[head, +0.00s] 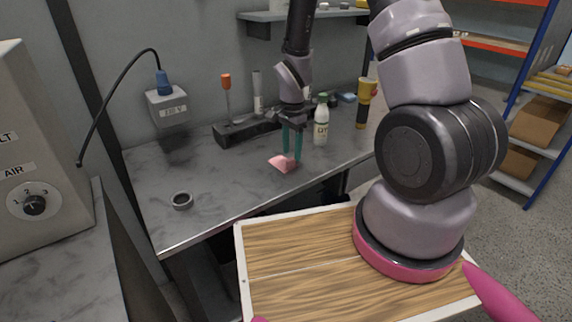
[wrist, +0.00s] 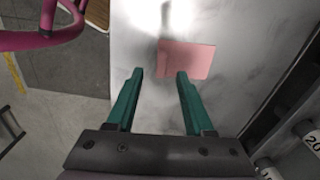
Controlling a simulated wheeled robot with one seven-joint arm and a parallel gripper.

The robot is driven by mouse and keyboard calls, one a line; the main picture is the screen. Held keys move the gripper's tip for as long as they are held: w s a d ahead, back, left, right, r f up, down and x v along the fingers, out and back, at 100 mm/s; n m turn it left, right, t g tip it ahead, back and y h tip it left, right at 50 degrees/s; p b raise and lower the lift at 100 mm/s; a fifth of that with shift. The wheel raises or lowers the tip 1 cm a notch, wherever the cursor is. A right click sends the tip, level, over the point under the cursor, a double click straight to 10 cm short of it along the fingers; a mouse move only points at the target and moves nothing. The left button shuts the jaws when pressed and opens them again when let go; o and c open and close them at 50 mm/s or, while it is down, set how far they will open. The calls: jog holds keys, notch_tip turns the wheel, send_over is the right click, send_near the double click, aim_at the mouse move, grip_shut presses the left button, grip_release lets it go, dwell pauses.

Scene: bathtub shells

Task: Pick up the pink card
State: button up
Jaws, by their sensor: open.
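The pink card (head: 283,164) lies flat on the grey marbled worktop, near its front edge in the head view. It also shows in the wrist view (wrist: 187,59), beyond the fingertips and a little to the right of their middle. My gripper (head: 292,158) hangs over the card with its two green fingers pointing down. In the wrist view my gripper (wrist: 160,74) is open, with nothing between the fingers. The right fingertip overlaps the card's lower edge in that picture. I cannot tell whether it touches the card.
A white bottle (head: 321,124) stands just right of my gripper. A black holder (head: 247,132) with upright tools stands behind it. A yellow-and-black torch-like item (head: 364,104) is farther right. The worktop (head: 225,190) between ring and card is clear.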

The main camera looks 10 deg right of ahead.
aim_at(290, 159)
jog(key=f, duration=0.4)
jog(key=shift+a+f, duration=0.1)
jog(key=shift+a, duration=0.1)
grip_shut()
jog(key=shift+r, duration=0.2)
